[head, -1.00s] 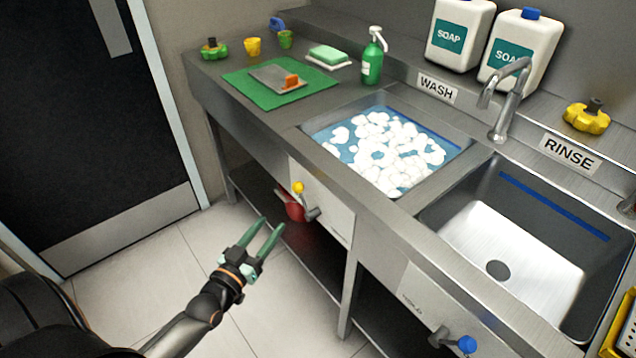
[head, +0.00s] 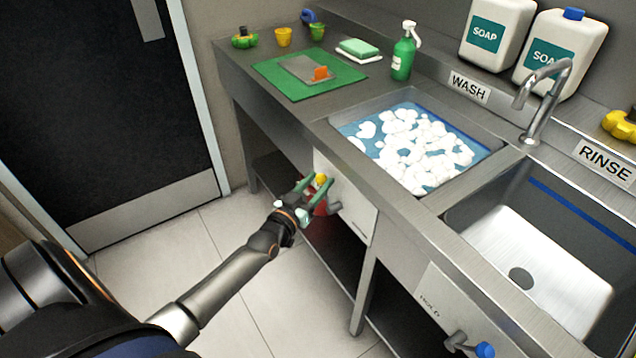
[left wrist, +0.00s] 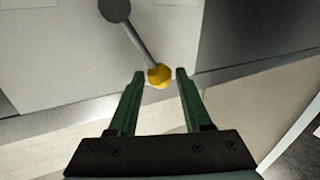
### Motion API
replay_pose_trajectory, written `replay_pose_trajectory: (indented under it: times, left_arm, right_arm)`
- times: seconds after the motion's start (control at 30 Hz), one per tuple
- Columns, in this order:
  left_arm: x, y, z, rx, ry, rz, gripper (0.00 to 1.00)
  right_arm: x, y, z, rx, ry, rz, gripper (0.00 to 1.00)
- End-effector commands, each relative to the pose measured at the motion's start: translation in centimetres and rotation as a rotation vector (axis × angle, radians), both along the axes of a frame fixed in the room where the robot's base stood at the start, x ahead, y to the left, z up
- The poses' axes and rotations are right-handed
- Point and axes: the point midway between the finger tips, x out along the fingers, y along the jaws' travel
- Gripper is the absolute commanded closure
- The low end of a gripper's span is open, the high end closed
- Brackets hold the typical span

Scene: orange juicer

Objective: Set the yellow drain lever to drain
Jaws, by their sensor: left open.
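The yellow drain lever knob (head: 320,179) is on the front panel below the wash sink. In the left wrist view the yellow knob (left wrist: 159,75) is at the end of a thin metal rod that runs up and left to a dark round pivot (left wrist: 114,10). My left gripper (head: 318,188) is open, with its green fingers at the lever. In the left wrist view the fingertips (left wrist: 160,74) lie to either side of the knob, with a visible gap on both sides. I cannot tell whether the knob is fully between them in depth. My right gripper is not in view.
The wash sink (head: 345,126) holds water and white foam. The rinse sink (head: 600,290) is at right, with a blue-knobbed lever (head: 484,350) below it. A red object (head: 321,208) is partly hidden behind my left gripper. The floor (head: 130,262) at left is clear.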

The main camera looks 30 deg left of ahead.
Motion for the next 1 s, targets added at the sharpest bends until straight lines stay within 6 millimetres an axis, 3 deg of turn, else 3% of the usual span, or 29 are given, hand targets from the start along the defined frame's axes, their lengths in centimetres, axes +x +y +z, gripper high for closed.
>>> replay_pose_trajectory:
  times: [0.33,0.77,1.0]
  left_arm:
    - [0.39,0.03,-0.03,0.001,0.001,0.0,0.51]
    - [0.36,0.03,-0.02,0.001,0.001,0.0,0.98]
    - [0.35,0.02,-0.03,0.0,0.001,0.0,1.0]
  right_arm:
    - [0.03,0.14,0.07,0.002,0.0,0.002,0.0]
    - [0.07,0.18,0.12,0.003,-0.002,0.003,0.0]
    - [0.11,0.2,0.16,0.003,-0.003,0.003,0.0]
